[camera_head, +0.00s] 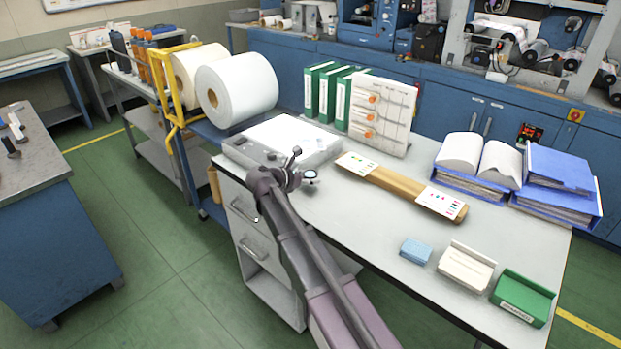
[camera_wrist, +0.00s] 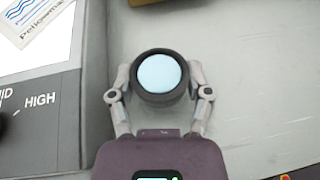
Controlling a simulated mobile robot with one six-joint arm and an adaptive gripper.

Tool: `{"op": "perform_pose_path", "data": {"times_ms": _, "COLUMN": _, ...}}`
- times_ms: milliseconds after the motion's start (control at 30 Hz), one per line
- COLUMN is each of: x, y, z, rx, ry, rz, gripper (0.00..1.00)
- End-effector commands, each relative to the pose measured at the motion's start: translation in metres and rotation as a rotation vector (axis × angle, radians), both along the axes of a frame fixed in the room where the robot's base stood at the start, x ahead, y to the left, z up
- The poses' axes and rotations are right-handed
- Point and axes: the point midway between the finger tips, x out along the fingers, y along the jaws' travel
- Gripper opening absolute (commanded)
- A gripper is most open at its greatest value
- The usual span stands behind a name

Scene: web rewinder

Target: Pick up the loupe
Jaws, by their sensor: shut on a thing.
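The loupe (camera_wrist: 160,76) is a short dark cylinder with a pale blue lens, seen from above in the wrist view. My gripper (camera_wrist: 160,82) has one finger on each side of it, and both fingertips touch its rim. In the head view the loupe (camera_head: 310,176) shows as a small pale round top at the end of my arm, over the left part of the white table (camera_head: 375,235). My gripper (camera_head: 297,178) is there beside the light box. I cannot tell whether the loupe rests on the table or is lifted.
A white light box (camera_head: 285,142) with a HIGH dial stands close on the left. A long brown board (camera_head: 400,187) with colour cards lies to the right. Blue binders (camera_head: 555,168), a blue sponge-like block (camera_head: 415,251) and a green tray (camera_head: 522,298) are farther right. The table's middle is clear.

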Motion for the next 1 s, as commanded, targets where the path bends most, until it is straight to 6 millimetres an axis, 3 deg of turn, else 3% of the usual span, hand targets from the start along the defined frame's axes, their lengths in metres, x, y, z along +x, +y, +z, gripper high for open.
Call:
{"op": "perform_pose_path", "data": {"times_ms": 267, "x": 0.000, "y": 0.000, "z": 0.029, "rx": 0.000, "ry": 0.000, "rz": 0.000, "gripper": 0.17}}
{"op": "perform_pose_path", "data": {"times_ms": 700, "x": -0.094, "y": 0.039, "z": 0.034, "rx": 0.000, "ry": -0.001, "rz": 0.002, "gripper": 0.17}}
{"op": "perform_pose_path", "data": {"times_ms": 1000, "x": -0.134, "y": 0.058, "z": 0.038, "rx": 0.000, "ry": 0.000, "rz": 0.000, "gripper": 0.17}}
